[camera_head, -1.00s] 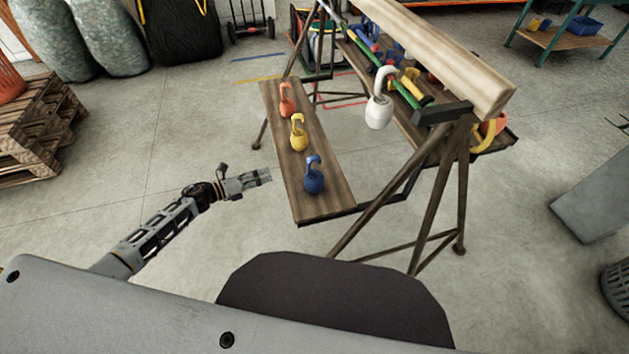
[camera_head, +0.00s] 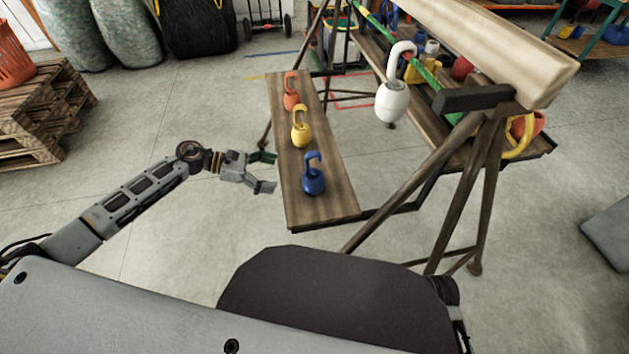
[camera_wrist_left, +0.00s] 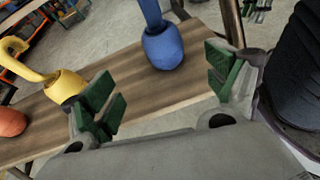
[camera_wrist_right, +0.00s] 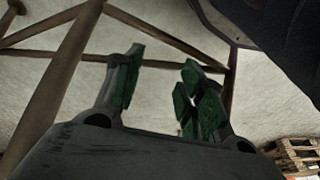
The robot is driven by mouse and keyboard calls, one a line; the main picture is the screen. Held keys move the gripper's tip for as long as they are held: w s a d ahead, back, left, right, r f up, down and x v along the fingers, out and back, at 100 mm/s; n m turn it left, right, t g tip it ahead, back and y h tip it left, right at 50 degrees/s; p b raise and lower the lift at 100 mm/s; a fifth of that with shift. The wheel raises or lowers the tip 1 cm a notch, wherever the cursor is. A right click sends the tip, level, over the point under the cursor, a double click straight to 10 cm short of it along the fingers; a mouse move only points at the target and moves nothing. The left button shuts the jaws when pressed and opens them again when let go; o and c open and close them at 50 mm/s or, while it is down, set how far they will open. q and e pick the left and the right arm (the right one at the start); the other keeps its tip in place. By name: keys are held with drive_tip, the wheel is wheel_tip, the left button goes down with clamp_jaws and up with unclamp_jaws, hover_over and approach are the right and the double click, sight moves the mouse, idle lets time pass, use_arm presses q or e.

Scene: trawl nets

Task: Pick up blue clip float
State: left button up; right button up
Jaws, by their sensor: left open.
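The blue clip float (camera_head: 313,181), a round body with a hook on top, stands upright at the near end of a wooden plank shelf (camera_head: 330,207). It also shows in the left wrist view (camera_wrist_left: 163,47), ahead of and between the fingers, its hook cut off by the top edge. My left gripper (camera_head: 264,172) is open and empty, just left of the plank and apart from the float. In the left wrist view its green-padded fingers (camera_wrist_left: 165,92) are spread wide. My right gripper (camera_wrist_right: 160,85) shows only in its wrist view, fingers apart with nothing between them.
A yellow clip float (camera_head: 301,133) and an orange one (camera_head: 291,98) stand farther back on the plank. A white float (camera_head: 392,101) hangs by the beam (camera_head: 490,45) at right. Trestle legs (camera_head: 465,200) stand right of the plank.

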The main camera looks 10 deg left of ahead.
sight(313, 172)
use_arm(q)
drive_tip(key=shift+s+d+m, duration=0.1)
drive_tip(key=shift+m, duration=0.2)
use_arm(e)
drive_tip(key=shift+w+r, duration=0.1)
drive_tip(key=shift+r, duration=0.1)
use_arm(q)
drive_tip(key=b+x, duration=0.1)
drive_tip(key=x, duration=0.7)
drive_tip(key=shift+d+f, duration=0.15)
drive_tip(key=shift+d, duration=0.1)
use_arm(e)
drive_tip(key=shift+a+r, duration=0.1)
drive_tip(key=shift+r, duration=0.6)
drive_tip(key=shift+f, duration=0.1)
